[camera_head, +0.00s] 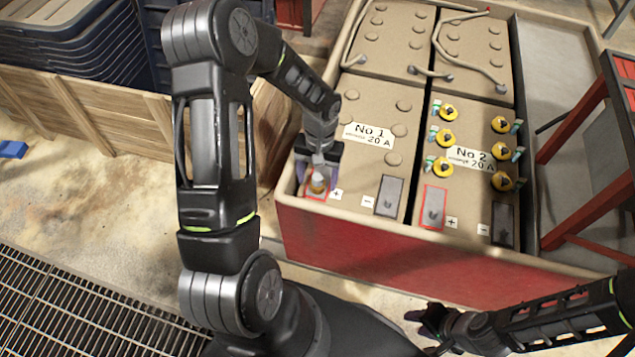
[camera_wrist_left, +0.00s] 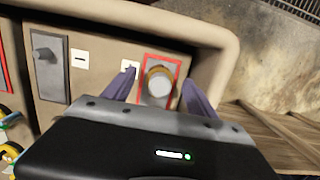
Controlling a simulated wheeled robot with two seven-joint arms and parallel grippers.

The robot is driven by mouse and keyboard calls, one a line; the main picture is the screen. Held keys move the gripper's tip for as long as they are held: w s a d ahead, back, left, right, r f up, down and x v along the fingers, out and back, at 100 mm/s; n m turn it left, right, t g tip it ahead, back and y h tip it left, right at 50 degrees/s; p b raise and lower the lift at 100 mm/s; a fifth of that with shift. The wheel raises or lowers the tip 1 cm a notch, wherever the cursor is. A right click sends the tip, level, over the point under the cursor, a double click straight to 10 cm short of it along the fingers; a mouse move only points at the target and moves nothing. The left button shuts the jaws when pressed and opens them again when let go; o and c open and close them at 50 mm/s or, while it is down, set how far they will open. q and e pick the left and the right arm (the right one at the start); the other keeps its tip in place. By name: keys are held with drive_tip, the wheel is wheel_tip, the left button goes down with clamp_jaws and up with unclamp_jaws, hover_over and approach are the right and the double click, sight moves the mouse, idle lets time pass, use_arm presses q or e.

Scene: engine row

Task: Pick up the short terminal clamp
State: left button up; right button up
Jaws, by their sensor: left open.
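What looks like the short terminal clamp, a small round brass-coloured piece with a grey top (camera_wrist_left: 160,82), sits on the red-framed plus terminal of battery No 1. It also shows in the head view (camera_head: 318,184), partly covered by my gripper. My left gripper (camera_head: 318,175) points down over it. In the left wrist view its two purple fingers stand apart on either side of the clamp, with visible gaps. My right gripper (camera_head: 432,322) is at the bottom right of the head view, in front of the red box, away from the clamp; its fingers are unclear.
Battery No 1 (camera_head: 365,105) and battery No 2 (camera_head: 470,130), with several yellow caps, sit in a red box (camera_head: 400,245) with a raised rim. Grey minus terminal (camera_head: 388,196) is beside the clamp. A wooden crate (camera_head: 110,112) stands left; a red frame (camera_head: 585,160) stands right.

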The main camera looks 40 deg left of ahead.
idle(0.3)
use_arm(q)
clamp_jaws()
idle(0.6)
